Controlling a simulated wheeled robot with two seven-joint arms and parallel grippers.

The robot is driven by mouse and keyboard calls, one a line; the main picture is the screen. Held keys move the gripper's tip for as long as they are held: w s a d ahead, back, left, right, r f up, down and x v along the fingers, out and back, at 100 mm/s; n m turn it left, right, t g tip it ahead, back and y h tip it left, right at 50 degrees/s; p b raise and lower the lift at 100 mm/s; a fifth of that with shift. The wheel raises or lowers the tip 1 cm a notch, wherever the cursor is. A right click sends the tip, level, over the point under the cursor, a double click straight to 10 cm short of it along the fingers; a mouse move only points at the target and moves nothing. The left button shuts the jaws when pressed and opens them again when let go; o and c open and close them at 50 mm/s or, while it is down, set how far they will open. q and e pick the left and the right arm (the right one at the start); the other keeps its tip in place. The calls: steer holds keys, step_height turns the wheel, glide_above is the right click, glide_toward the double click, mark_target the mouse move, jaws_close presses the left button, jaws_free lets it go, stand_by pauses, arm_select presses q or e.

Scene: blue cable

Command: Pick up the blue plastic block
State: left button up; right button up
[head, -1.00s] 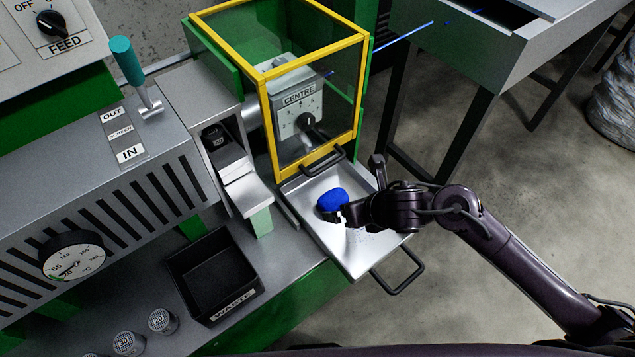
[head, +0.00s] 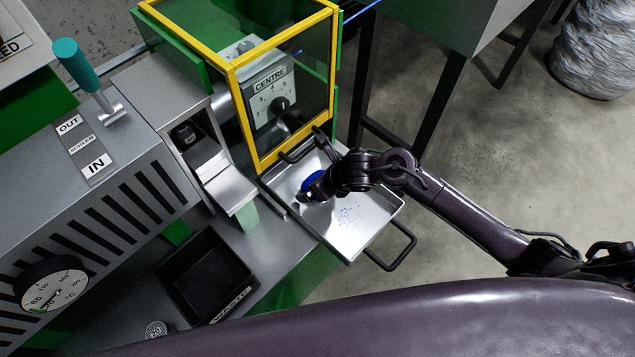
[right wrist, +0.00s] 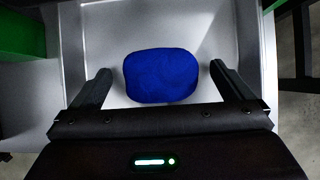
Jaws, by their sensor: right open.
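The blue plastic block (head: 313,180) is a rounded lump lying in a shallow metal tray (head: 365,228) below the yellow-framed guard. In the head view my right gripper (head: 308,190) is over the tray and partly covers the block. In the right wrist view the block (right wrist: 161,76) lies between and slightly ahead of the two open fingers (right wrist: 162,88), with a gap on each side. The fingers do not touch it. My left gripper is not in view.
The yellow-framed guard (head: 232,105) stands just behind the tray. A tray handle (head: 395,250) sticks out at the front. A black waste bin (head: 205,275) is at lower left. Open floor is to the right.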

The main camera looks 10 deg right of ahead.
steer(key=shift+c, duration=0.4)
steer(key=c, duration=1.1)
steer(key=shift+o, duration=0.2)
steer(key=shift+w+r, duration=0.1)
steer(key=shift+r, duration=0.05)
